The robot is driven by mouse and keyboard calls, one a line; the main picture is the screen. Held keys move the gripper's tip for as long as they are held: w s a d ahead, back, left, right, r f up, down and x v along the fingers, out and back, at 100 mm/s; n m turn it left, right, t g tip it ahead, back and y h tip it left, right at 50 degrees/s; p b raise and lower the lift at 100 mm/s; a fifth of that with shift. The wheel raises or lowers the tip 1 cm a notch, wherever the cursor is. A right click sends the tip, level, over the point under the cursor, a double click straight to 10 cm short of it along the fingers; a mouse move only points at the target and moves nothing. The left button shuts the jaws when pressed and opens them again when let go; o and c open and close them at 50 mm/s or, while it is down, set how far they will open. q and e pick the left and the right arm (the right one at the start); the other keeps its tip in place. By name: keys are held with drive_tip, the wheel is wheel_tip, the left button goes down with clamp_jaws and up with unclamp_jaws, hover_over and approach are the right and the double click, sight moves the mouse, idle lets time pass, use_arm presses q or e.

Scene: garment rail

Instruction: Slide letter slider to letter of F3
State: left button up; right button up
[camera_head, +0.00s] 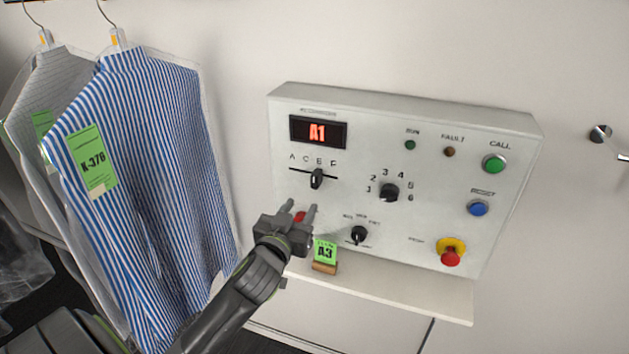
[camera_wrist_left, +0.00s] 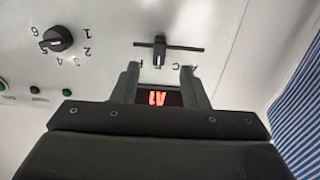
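The letter slider's black knob (camera_head: 316,178) sits on a short horizontal track on the white control panel (camera_head: 430,215), under the letters A, C, E, F. It appears below E; the wrist view, upside down, also shows the knob (camera_wrist_left: 159,50). The red display (camera_head: 317,132) reads A1. A green card (camera_head: 325,251) reading A3 stands in a small wooden holder on the ledge. My left gripper (camera_head: 300,209) is open and empty, in front of the panel below the slider, apart from the knob. Its two fingers also show spread in the wrist view (camera_wrist_left: 160,85). My right gripper is out of view.
A number dial (camera_head: 389,192) and a smaller dial (camera_head: 358,235) are right of the slider. Green (camera_head: 494,163), blue (camera_head: 478,208) and red (camera_head: 451,254) buttons line the panel's right side. A ledge (camera_head: 400,291) juts out below. Bagged shirts (camera_head: 160,150) hang at left.

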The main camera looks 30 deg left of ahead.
sight(314, 187)
use_arm(q)
drive_tip(key=p+x, duration=0.2)
drive_tip(key=x, duration=0.6)
drive_tip(key=shift+w+r, duration=0.1)
drive_tip(key=shift+p+x, duration=0.35)
drive_tip(key=shift+x, duration=0.6)
clamp_jaws()
